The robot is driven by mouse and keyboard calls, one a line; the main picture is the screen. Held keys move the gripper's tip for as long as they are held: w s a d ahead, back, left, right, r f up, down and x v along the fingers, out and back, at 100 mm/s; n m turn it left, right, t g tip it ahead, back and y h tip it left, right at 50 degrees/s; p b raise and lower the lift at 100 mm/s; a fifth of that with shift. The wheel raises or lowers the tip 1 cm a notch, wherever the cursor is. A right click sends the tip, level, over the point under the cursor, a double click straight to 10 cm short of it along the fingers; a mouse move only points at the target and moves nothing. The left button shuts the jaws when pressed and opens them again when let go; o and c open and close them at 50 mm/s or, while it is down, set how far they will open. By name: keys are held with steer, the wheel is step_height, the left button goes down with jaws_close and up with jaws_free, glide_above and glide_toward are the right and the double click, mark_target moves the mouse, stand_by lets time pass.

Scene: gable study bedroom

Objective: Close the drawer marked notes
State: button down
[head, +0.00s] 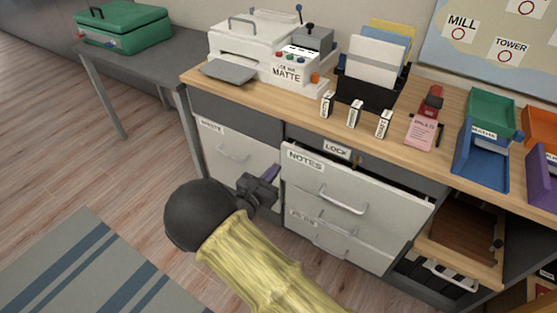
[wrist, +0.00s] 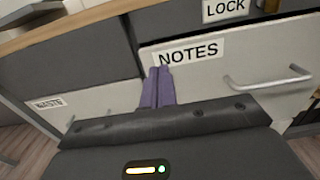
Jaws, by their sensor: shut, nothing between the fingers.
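The drawer marked NOTES (head: 352,187) has a white front and a bar handle. It stands out from the cabinet, with a dark gap along its top and right side. In the wrist view the same drawer front (wrist: 210,75) shows its label at the upper left and its handle to the right. My gripper (head: 271,174) is at the left end of the drawer front, left of the handle. Its purple fingers are together with nothing between them, and their tips overlap the drawer front just below the label in the wrist view (wrist: 160,72). Whether they touch it I cannot tell.
A LOCK label (head: 337,149) is above the drawer. A WASTE drawer (head: 238,155) is to the left and another labelled drawer front lies below NOTES. An open wooden drawer (head: 462,236) is at the right. A printer (head: 262,50) and holders stand on the desktop.

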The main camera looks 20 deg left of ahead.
steer(key=p+v, duration=0.1)
steer(key=v, duration=0.5)
steer(key=c, duration=2)
jaws_free()
steer(key=shift+s+a, duration=0.1)
steer(key=shift+s, duration=0.05)
steer(key=o, duration=0.4)
steer(key=shift+d+h, duration=0.3)
steer(key=shift+o, duration=0.5)
steer(key=w+d+m+g+h, duration=0.2)
steer(key=d+m+g+h, duration=0.1)
steer(key=d, duration=0.7)
steer(key=shift+w+r+m+g+h, duration=0.35)
steer(key=shift+m+g, duration=0.35)
steer(key=shift+m, duration=0.5)
steer(key=s+d+m+g+h, duration=0.1)
steer(key=s+d+m+g, duration=0.1)
steer(key=d+m+g, duration=0.85)
steer(key=s+d+r+m+y, duration=0.3)
steer(key=s+d+m+y, duration=0.2)
steer(key=d+m, duration=0.3)
steer(key=s+d+r+m+y, duration=0.4)
steer(key=s+d+m, duration=0.1)
steer(key=d+m, duration=0.3)
steer(key=shift+s+m+y, duration=0.2)
steer(key=shift+m+y, duration=0.15)
steer(key=shift+m, duration=0.4)
